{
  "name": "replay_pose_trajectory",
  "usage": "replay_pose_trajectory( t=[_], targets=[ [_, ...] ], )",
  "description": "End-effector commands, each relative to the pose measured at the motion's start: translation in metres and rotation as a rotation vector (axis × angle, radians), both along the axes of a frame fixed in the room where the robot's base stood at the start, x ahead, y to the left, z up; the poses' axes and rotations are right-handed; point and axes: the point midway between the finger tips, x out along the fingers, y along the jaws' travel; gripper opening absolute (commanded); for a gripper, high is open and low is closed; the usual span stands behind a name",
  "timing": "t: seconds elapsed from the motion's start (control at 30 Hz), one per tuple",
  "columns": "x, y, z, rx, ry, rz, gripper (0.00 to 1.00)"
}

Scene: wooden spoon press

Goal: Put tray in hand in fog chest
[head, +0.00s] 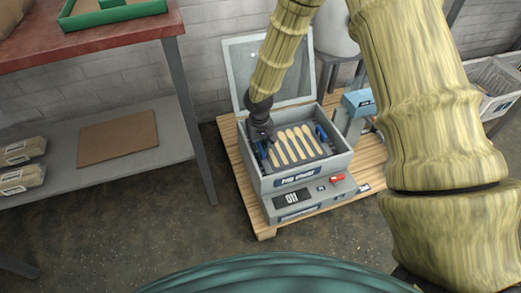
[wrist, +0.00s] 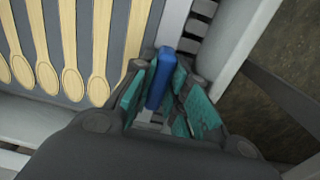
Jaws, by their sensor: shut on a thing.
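The tray (head: 285,163) is dark grey with blue end handles and holds several wooden spoons in a row. It lies inside the open fog chest (head: 268,186), a light grey box with a raised lid. My gripper (head: 262,140) reaches into the chest at the tray's left end. In the wrist view my gripper (wrist: 158,92) has its teal pads shut on a blue handle (wrist: 160,80) of the tray (wrist: 54,45). The tray sits within the chest walls; I cannot tell if it rests on the bottom.
The chest stands on a wooden pallet (head: 262,226) with a control panel (head: 300,198) in front. A blue-grey device (head: 357,103) is at its right. A red-topped table (head: 110,40) with a green tray (head: 110,12) and a lower shelf (head: 70,178) stands left. White crates (head: 492,80) are far right.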

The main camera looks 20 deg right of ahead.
Motion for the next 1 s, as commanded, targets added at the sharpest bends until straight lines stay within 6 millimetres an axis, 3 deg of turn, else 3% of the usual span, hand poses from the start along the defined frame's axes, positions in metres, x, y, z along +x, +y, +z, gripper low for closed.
replay_pose_trajectory(
  t=[0.2, 0.23, 0.3, 0.67, 1.0],
  targets=[
    [0.000, 0.000, -0.001, -0.001, 0.001, 0.000, 0.00],
    [0.000, 0.000, -0.002, 0.000, 0.001, 0.000, 0.18],
    [0.000, 0.000, -0.002, 0.000, 0.000, -0.001, 0.25],
    [0.000, 0.000, 0.000, 0.000, 0.000, 0.000, 0.25],
    [0.001, 0.001, 0.055, -0.001, -0.002, -0.001, 0.25]
  ],
)
